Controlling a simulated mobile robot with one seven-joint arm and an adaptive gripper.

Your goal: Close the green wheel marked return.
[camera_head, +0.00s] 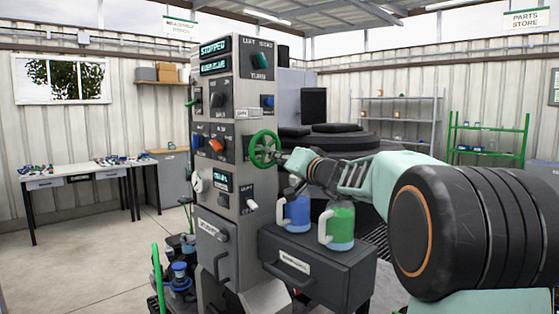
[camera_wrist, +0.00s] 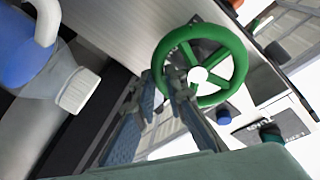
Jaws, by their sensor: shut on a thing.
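The green wheel (camera_head: 264,149) is mounted on the right side of the grey control column. It is a spoked handwheel, and in the wrist view the green wheel (camera_wrist: 199,66) shows a white hub. My gripper (camera_head: 284,160) reaches it from the right in the head view. In the wrist view my gripper (camera_wrist: 174,82) has its fingertips at the wheel's lower left rim and spoke, shut on it. I cannot read a return mark on or near the wheel.
A blue jug (camera_head: 297,212) and a green jug (camera_head: 338,226) stand on a dark drawer box (camera_head: 320,262) below my arm. The grey column (camera_head: 222,130) carries knobs, switches, a gauge and displays. A workbench (camera_head: 80,176) stands at the left.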

